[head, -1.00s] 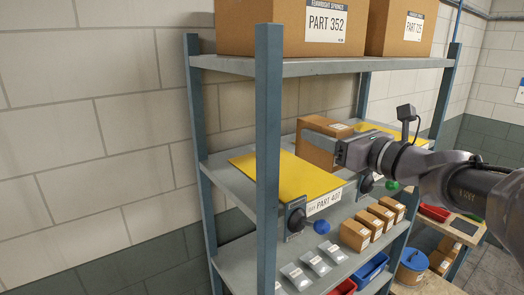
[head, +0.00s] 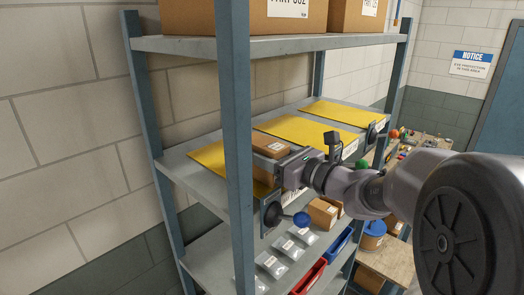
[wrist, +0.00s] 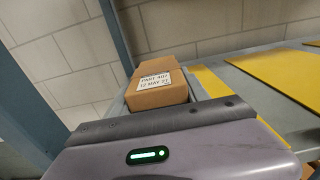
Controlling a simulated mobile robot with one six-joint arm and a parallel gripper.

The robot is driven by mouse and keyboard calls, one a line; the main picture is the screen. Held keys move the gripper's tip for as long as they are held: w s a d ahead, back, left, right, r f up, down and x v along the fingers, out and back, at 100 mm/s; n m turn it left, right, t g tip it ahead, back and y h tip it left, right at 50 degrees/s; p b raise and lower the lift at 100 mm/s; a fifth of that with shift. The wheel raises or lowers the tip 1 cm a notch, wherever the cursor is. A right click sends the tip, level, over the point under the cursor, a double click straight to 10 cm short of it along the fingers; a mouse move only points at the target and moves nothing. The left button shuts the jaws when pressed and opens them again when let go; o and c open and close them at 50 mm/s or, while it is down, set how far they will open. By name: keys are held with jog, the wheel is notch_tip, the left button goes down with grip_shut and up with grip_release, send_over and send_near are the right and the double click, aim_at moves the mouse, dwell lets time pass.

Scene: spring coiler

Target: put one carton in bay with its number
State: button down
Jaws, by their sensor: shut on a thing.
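A brown carton (head: 270,146) with a white label is held in my gripper (head: 284,166), at the leftmost yellow bay mat (head: 208,157) on the middle shelf. In the wrist view, the carton (wrist: 158,98) appears level beyond the gripper body, its label seeming to read PART 407. I cannot tell whether it touches the mat. My gripper is shut on it; the fingertips are mostly hidden. The front label of this bay is largely hidden by my arm. Two other yellow mats, middle (head: 305,132) and right (head: 341,112), are empty.
A blue front post (head: 235,150) stands close left of the carton. Large cartons (head: 290,14) fill the top shelf (head: 180,44). Below are small cartons (head: 323,211), grey packets (head: 283,245) and a red bin (head: 308,275).

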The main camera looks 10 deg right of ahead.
jog(key=shift+f, duration=0.1)
jog(key=c, duration=0.6)
grip_release()
jog(key=shift+r, duration=0.2)
jog(key=b+v, duration=0.3)
jog(key=v, duration=0.9)
